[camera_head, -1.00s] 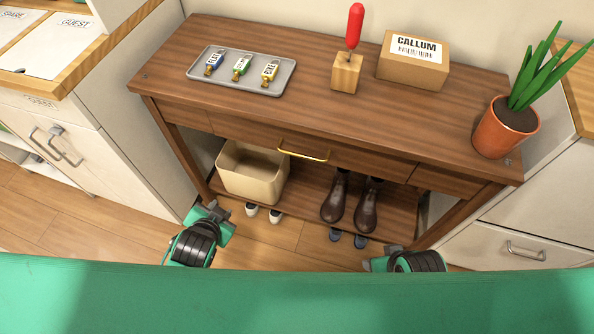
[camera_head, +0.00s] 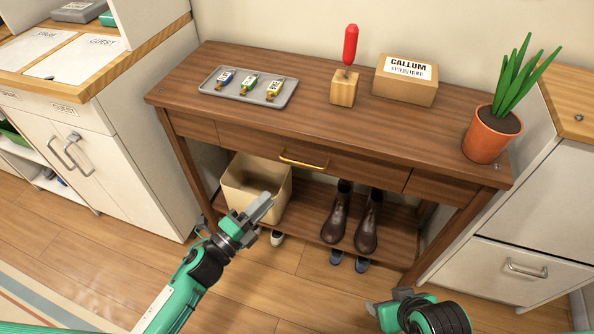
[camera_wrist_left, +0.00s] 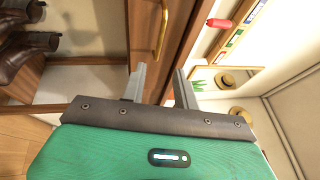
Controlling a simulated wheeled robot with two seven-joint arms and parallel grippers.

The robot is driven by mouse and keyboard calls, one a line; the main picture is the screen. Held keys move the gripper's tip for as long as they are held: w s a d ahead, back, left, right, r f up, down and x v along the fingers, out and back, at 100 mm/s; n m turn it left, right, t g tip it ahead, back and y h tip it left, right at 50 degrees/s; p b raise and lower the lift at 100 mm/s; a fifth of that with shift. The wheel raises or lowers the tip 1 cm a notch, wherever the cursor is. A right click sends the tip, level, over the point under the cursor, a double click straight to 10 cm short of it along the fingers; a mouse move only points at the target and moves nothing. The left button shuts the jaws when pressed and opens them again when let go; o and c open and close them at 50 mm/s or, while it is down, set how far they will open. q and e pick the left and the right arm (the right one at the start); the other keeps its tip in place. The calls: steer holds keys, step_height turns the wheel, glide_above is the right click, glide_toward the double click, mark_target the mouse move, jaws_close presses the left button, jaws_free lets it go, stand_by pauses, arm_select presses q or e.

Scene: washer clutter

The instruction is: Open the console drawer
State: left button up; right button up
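The wooden console (camera_head: 330,115) stands against the wall. Its middle drawer (camera_head: 350,162) is shut, with its front flush and a brass bar handle (camera_head: 303,160) on it. My left gripper (camera_head: 262,208) is in front of the console, below and left of the handle and apart from it. In the left wrist view its two fingers (camera_wrist_left: 158,85) are spread with nothing between them, and the handle (camera_wrist_left: 162,30) shows beyond them. My right gripper (camera_head: 400,296) is low at the front right; its fingers are not clear.
On the console top are a grey tray (camera_head: 247,96) with key tags, a red-handled tool (camera_head: 350,45) in a wooden block, a labelled box (camera_head: 405,82) and a potted plant (camera_head: 490,135). A beige bin (camera_head: 240,185) and brown boots (camera_head: 338,215) are on the lower shelf.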

arm_select(q)
steer(key=x, duration=1.2)
steer(key=shift+w+d, duration=0.25)
steer(key=shift+w, duration=0.05)
jaws_close()
